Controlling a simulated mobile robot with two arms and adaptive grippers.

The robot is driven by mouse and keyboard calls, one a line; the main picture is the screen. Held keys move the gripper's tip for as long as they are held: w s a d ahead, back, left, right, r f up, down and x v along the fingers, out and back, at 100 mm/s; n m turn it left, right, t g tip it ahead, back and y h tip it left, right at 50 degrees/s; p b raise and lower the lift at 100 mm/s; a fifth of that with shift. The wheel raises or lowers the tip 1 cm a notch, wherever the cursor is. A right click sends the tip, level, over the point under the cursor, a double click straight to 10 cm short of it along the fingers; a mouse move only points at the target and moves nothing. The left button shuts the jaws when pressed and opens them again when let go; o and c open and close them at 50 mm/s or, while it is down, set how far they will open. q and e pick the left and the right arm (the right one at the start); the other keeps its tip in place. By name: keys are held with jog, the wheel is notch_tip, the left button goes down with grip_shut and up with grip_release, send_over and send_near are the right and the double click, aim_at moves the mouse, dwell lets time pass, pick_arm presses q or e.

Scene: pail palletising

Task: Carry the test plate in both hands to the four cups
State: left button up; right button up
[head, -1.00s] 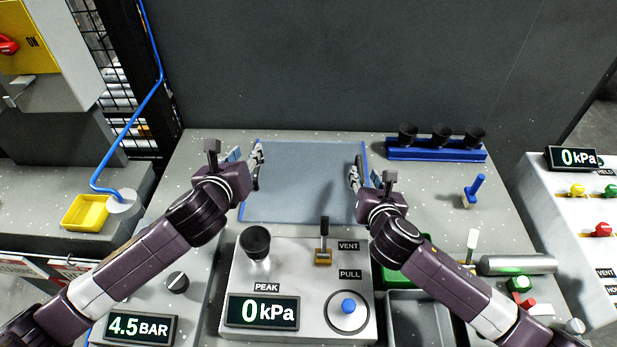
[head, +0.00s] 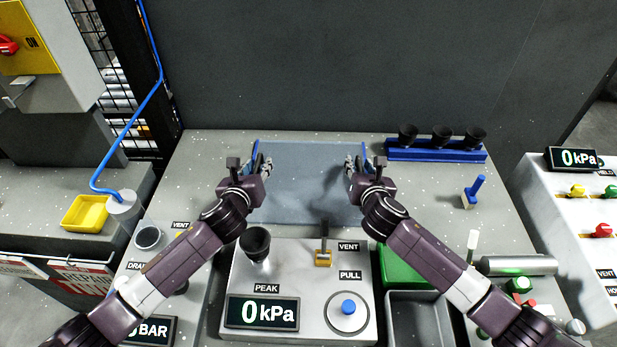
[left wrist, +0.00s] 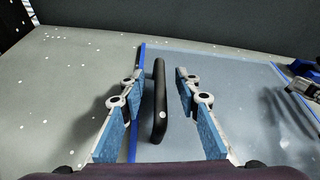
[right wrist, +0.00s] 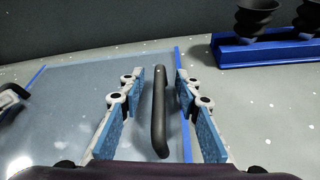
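The test plate (head: 305,190) is a flat, translucent grey-blue sheet with blue side edges. It lies on the speckled bench at the back. A black bar handle (left wrist: 159,100) stands along its left side, and a second black handle (right wrist: 159,112) along its right side. My left gripper (head: 262,162) is open, its blue-padded fingers on either side of the left handle with gaps. My right gripper (head: 358,163) is open, fingers likewise on either side of the right handle. Another black cup (head: 256,243) is on the console.
The console (head: 299,255) with a 0 kPa display, lever and blue button is in front of the plate. Right of it are a green bin (head: 404,266) and a grey tray (head: 416,312). A dark wall (head: 350,65) closes the back. A blue-handled tool (head: 475,190) stands at right.

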pick_arm(q)
jog(key=shift+w+f, duration=0.1)
jog(key=shift+w, duration=0.15)
pick_arm(e)
jog(key=shift+w, duration=0.1)
jog(key=shift+c, duration=0.2)
pick_arm(q)
grip_shut()
pick_arm(e)
grip_shut()
pick_arm(q)
jog(key=shift+w+r, duration=0.1)
jog(key=shift+r, duration=0.2)
pick_arm(e)
jog(key=shift+w+r, duration=0.1)
jog(key=shift+r, duration=0.1)
